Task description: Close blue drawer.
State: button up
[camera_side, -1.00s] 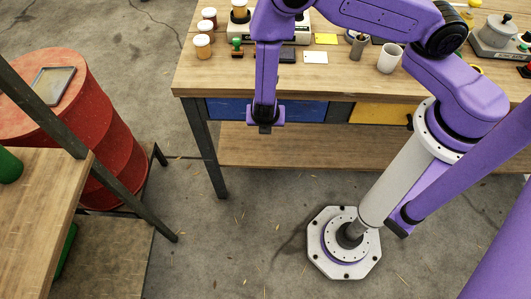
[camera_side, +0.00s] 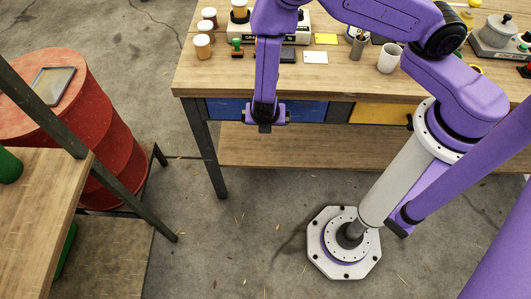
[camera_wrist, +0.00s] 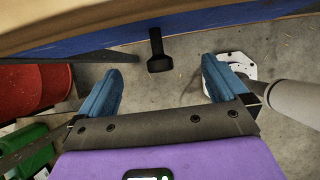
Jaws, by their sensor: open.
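The blue drawer (camera_side: 308,111) is under the left part of the workbench top in the side view. Its front looks about level with the bench frame, and I cannot tell whether a gap is left. My gripper (camera_side: 265,126) hangs in front of it and hides its middle. In the wrist view the blue drawer front (camera_wrist: 210,20) runs along the top, with a dark handle (camera_wrist: 158,50) sticking out from it. My gripper (camera_wrist: 160,88) is open there, its two blue fingers apart on either side of the handle's line and empty. I cannot tell whether it touches the drawer.
A yellow drawer (camera_side: 380,113) is to the right. The bench top (camera_side: 225,75) above holds jars, a scale, a white cup (camera_side: 390,58) and cards. A lower shelf (camera_side: 300,147) lies beneath. A red barrel (camera_side: 90,130) stands left.

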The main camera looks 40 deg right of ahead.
jog(key=v, duration=0.5)
jog(key=shift+d, duration=0.1)
dwell(0.3)
jog(key=s+d+r+m+g+y, duration=0.1)
jog(key=s+d+r+m, duration=0.25)
jog(key=r, duration=0.45)
jog(key=s+d+r+m, duration=0.25)
jog(key=r+m, duration=0.25)
jog(key=r, duration=0.3)
jog(key=s+d+r+m+g+y, duration=0.1)
jog(key=s+d+r+m, duration=0.2)
jog(key=s, duration=0.3)
jog(key=s+d+r+m+g+y, duration=0.2)
jog(key=s+d+r+m, duration=0.1)
jog(key=s, duration=0.4)
notch_tip(320, 180, up, 2)
jog(key=shift+s+d+r+y, duration=0.1)
jog(key=shift+s+d+y, duration=0.2)
jog(key=shift+d, duration=0.25)
